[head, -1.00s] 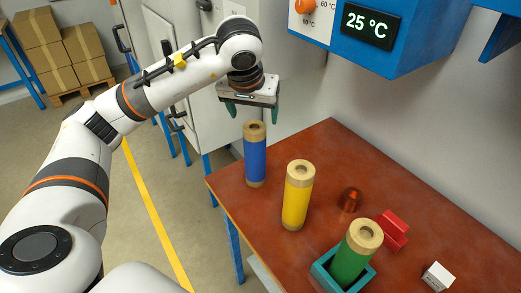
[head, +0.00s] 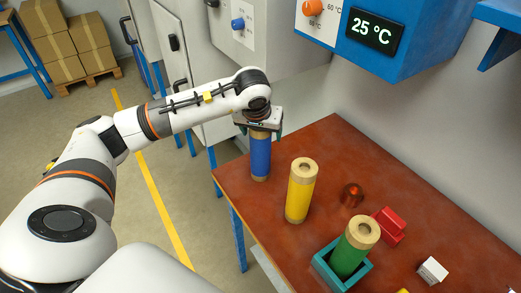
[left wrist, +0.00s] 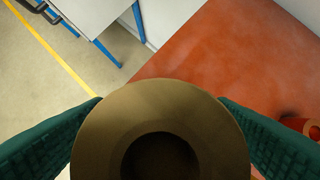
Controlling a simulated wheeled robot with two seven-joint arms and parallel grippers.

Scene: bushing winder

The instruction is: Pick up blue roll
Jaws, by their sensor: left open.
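The blue roll (head: 260,158) stands upright near the far left edge of the brown table. My left gripper (head: 261,131) is over its top, pointing down, with its fingers on either side of the roll's upper end. In the left wrist view the roll's tan top (left wrist: 160,110) with its dark hole sits between the two green fingers. The fingers are open, and I cannot tell whether either touches the roll. The upper tan end of the roll is mostly hidden by the gripper in the head view. My right gripper is not in view.
A yellow roll (head: 301,190) stands nearby on the table (head: 345,150). A green roll (head: 349,255) stands in a teal holder (head: 326,271). A copper-coloured cone (head: 352,195), a red block (head: 388,226) and a white box (head: 432,270) lie to the right. A blue machine (head: 405,40) overhangs the back.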

